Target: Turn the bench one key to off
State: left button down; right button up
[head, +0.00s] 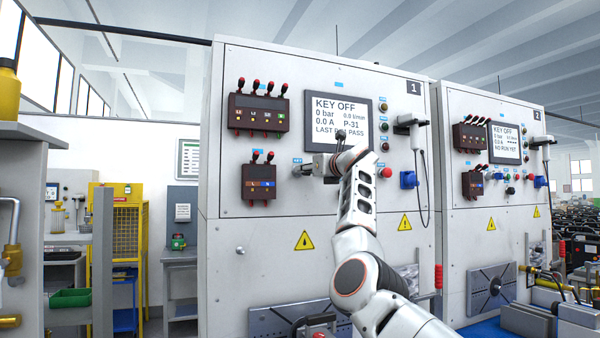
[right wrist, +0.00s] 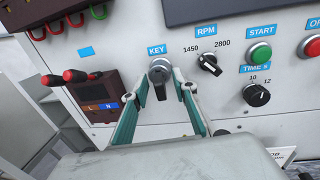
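Bench one (head: 260,200) is the grey cabinet marked 1. My left gripper is not in view.
The RPM knob (right wrist: 209,64), green START button (right wrist: 260,53) and TIME knob (right wrist: 256,95) are right of the key. A brown breaker box (head: 259,182) with red-tipped levers is close on the left. Bench two (head: 455,110) stands to the right.

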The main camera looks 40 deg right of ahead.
jog(key=s+a, duration=0.2)
jog(key=s, duration=0.9)
jog(key=shift+s+a, duration=0.15)
jog(key=shift+s, duration=0.15)
